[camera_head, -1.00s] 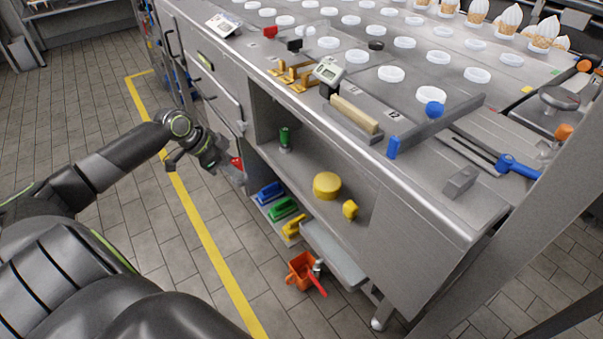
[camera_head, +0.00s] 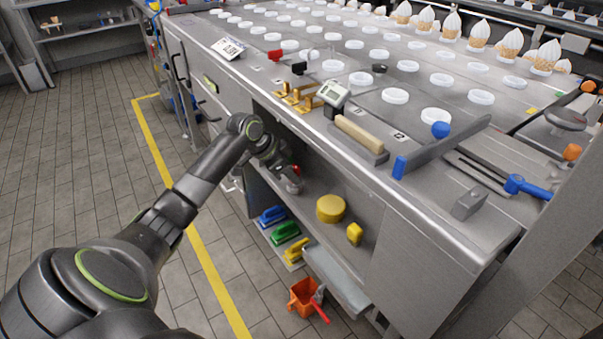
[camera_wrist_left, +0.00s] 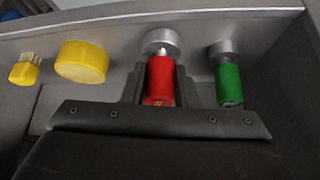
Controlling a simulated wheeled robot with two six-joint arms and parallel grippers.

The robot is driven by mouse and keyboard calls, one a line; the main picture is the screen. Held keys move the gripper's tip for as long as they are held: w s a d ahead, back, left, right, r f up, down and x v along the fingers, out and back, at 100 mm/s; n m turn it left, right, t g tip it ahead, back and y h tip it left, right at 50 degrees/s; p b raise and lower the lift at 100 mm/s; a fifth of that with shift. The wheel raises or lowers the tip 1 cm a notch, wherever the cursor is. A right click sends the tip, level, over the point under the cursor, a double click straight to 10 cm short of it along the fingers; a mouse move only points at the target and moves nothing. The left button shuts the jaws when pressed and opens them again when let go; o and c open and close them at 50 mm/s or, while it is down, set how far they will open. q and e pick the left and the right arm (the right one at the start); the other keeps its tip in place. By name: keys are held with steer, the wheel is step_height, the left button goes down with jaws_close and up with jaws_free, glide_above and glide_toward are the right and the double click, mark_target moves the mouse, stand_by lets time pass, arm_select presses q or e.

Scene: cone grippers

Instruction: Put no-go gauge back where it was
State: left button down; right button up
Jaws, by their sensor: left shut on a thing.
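The no-go gauge has a red handle (camera_wrist_left: 160,82) and a thick silver metal end (camera_wrist_left: 160,42). My left gripper (camera_wrist_left: 159,90) is shut on the red handle, one dark finger on each side. In the head view my left gripper (camera_head: 288,180) reaches into the open shelf bay under the counter, and only a bit of red (camera_head: 296,169) shows there. A similar green-handled gauge (camera_wrist_left: 229,85) stands to the right of the red one in the left wrist view, apart from it. I cannot tell whether the red gauge touches the shelf. My right gripper is not in view.
A yellow round block (camera_head: 331,208) and a small yellow piece (camera_head: 354,233) sit on the same shelf. Blue, green and yellow brushes (camera_head: 285,232) lie on the lower shelf. The counter edge (camera_head: 330,140) overhangs the bay.

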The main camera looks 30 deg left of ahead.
mark_target(296, 167)
arm_select(q)
steer(key=w+d, duration=0.1)
steer(key=w+d+f, duration=0.1)
steer(key=shift+w+b, duration=0.3)
steer(key=shift+s+a+r, duration=0.1)
steer(key=shift+a+r, duration=0.05)
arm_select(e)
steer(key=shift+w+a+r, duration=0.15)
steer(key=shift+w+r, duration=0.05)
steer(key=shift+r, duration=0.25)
arm_select(q)
steer(key=c, duration=1.1)
jaws_free()
steer(key=shift+c, duration=0.2)
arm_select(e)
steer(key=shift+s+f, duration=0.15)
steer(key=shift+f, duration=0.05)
arm_select(q)
steer(key=p+v, duration=0.1)
steer(key=v, duration=0.5)
steer(key=shift+r, duration=0.25)
steer(key=shift+s+a+r+p, duration=0.15)
steer(key=shift+s+r+p, duration=0.2)
steer(key=shift+r, duration=0.1)
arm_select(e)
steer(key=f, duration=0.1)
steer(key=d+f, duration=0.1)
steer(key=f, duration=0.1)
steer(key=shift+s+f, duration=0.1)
